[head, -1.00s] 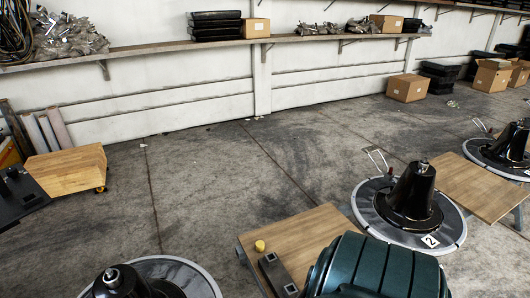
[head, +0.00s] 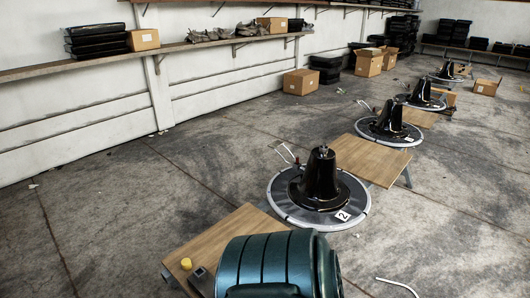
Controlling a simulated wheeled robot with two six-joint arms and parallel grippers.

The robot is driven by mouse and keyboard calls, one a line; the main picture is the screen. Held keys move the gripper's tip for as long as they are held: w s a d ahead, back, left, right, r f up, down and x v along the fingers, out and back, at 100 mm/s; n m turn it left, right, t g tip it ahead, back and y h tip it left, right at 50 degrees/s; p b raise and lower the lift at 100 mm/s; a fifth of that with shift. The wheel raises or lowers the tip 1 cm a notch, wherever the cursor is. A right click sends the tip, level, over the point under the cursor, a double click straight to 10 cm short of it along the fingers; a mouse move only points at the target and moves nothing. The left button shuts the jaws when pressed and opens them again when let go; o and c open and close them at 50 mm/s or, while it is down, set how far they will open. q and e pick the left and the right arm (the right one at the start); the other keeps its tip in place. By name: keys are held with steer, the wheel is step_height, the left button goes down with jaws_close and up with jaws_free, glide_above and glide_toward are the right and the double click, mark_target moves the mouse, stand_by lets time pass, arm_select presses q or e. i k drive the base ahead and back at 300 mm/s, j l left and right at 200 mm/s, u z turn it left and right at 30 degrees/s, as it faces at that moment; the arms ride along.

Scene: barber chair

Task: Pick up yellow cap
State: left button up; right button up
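The small yellow cap (head: 186,263) sits on the near wooden table (head: 222,238), close to its left edge. A dark metal block (head: 201,282) lies just to the right of the cap and is partly cut off by the bottom of the picture and the green cushion. Neither of my grippers shows in the head view, so their state is hidden.
A large dark green padded cushion (head: 268,265) covers the table's near right part. A black chair base (head: 320,182) on a round plate marked 2 stands behind it. More bases and wooden tables (head: 370,158) run off to the right.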

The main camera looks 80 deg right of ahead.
mark_target(187, 263)
steer(key=z, duration=1.85)
steer(key=k+l+u, duration=0.1)
steer(key=u, duration=1.1)
steer(key=z, duration=1.2)
steer(key=u, duration=0.4)
steer(key=l+u, duration=0.3)
steer(key=l, duration=0.2)
steer(key=l+u, duration=0.3)
steer(key=l, duration=0.2)
steer(key=k+l+u, duration=0.25)
steer(key=l, duration=0.25)
steer(key=i, duration=0.1)
